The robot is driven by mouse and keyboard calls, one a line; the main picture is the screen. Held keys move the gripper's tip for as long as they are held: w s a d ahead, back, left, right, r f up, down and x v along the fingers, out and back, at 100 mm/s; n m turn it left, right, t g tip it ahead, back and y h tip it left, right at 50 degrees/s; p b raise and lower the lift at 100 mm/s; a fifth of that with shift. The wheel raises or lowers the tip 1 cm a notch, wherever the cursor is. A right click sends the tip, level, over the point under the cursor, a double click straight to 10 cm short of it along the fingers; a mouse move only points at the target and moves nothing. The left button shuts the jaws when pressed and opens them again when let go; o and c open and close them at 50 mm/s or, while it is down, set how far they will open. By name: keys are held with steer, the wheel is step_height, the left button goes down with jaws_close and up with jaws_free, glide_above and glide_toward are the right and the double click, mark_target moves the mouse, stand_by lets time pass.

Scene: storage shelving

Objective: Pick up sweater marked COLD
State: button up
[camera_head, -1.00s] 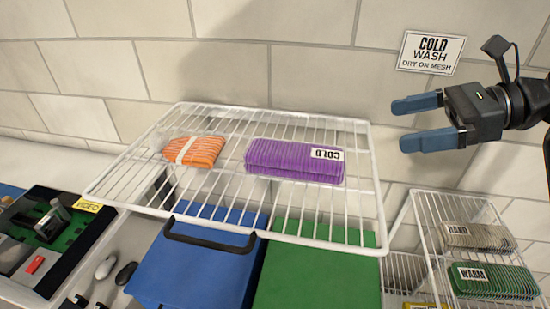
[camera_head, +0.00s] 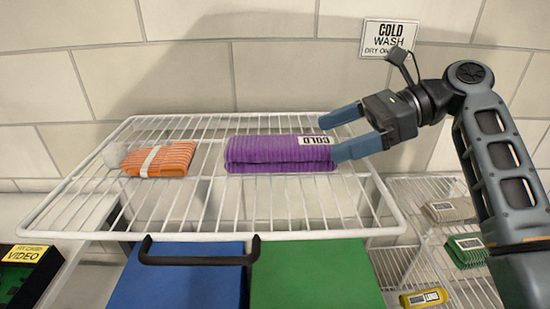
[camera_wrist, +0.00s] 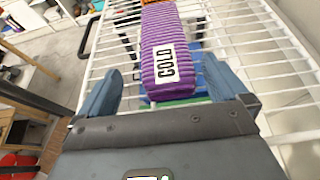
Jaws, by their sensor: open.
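A folded purple ribbed sweater (camera_head: 275,155) lies on the white wire shelf (camera_head: 200,236). Its white label reading COLD is at the right end, upside down in the head view. My gripper (camera_head: 338,134) is open at the labelled end, with its blue fingers pointing left. In the wrist view the sweater (camera_wrist: 168,48) runs away from me between the two fingers (camera_wrist: 160,88), one on each side of the label end. I cannot tell whether either finger touches it.
An orange folded garment (camera_head: 159,159) with a pale band lies on the left of the same shelf. Blue (camera_head: 185,275) and green (camera_head: 315,275) boxes stand below. A lower rack at right holds a beige bundle (camera_head: 450,210), a green bundle (camera_head: 467,250) and a yellow item (camera_head: 424,298). A wall sign (camera_head: 388,38) hangs behind.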

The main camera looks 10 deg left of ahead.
mark_target(309, 141)
steer(key=x, duration=0.6)
steer(key=shift+w+a, duration=0.2)
steer(key=shift+a, duration=0.3)
steer(key=c, duration=1.2)
